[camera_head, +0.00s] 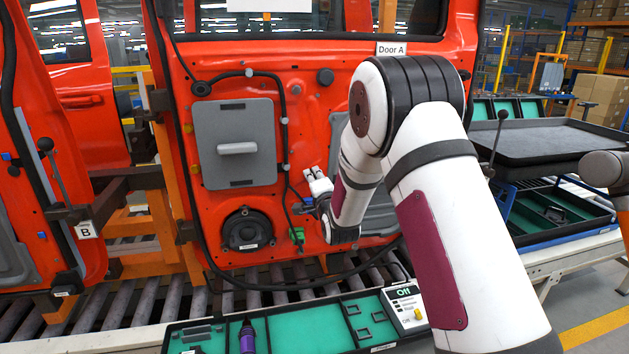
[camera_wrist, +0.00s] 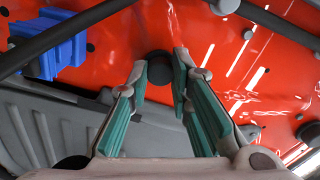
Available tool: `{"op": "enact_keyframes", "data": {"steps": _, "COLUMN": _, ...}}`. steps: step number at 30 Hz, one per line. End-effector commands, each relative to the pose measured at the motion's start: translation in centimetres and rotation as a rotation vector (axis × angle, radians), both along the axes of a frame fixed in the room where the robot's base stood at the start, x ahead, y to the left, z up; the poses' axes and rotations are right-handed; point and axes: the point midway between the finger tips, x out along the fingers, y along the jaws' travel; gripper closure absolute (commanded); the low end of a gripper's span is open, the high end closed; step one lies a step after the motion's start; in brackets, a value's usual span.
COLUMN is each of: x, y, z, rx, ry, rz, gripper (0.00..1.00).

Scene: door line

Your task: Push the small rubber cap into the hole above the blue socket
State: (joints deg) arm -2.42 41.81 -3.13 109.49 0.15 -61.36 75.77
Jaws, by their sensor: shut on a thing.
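The small rubber cap (camera_wrist: 159,66) is a dark, round piece between my fingertips in the wrist view. My gripper (camera_wrist: 160,80) is shut on it, with a teal pad on each finger, facing the red door (camera_wrist: 125,45). The blue socket (camera_wrist: 55,45) is at the upper left of the wrist view, apart from the fingers. In the head view my gripper (camera_head: 314,176) is close to the door (camera_head: 305,100), and the socket (camera_head: 302,208) shows just below left of it. I cannot make out the hole, or whether the cap touches the door.
A grey panel with a handle (camera_head: 237,148), a black speaker (camera_head: 246,230) and a green connector (camera_head: 297,235) are on the door. Black cables cross the upper wrist view. A parts tray (camera_head: 305,326) stands in front of the rollers. My arm hides the door's right part.

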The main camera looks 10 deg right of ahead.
Motion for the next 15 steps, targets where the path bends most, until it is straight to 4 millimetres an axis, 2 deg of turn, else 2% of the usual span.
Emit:
{"op": "enact_keyframes", "data": {"steps": 5, "x": 0.04, "y": 0.01, "z": 0.03, "rx": 0.0, "ry": -0.001, "rz": 0.0, "gripper": 1.0}}
{"op": "enact_keyframes", "data": {"steps": 6, "x": 0.04, "y": 0.02, "z": 0.03, "rx": 0.0, "ry": -0.001, "rz": 0.0, "gripper": 0.72}}
{"op": "enact_keyframes", "data": {"steps": 8, "x": 0.04, "y": 0.02, "z": 0.02, "rx": 0.0, "ry": -0.001, "rz": 0.0, "gripper": 0.58}}
{"op": "enact_keyframes", "data": {"steps": 15, "x": 0.02, "y": 0.01, "z": 0.01, "rx": 0.0, "ry": 0.0, "rz": 0.0, "gripper": 0.57}}
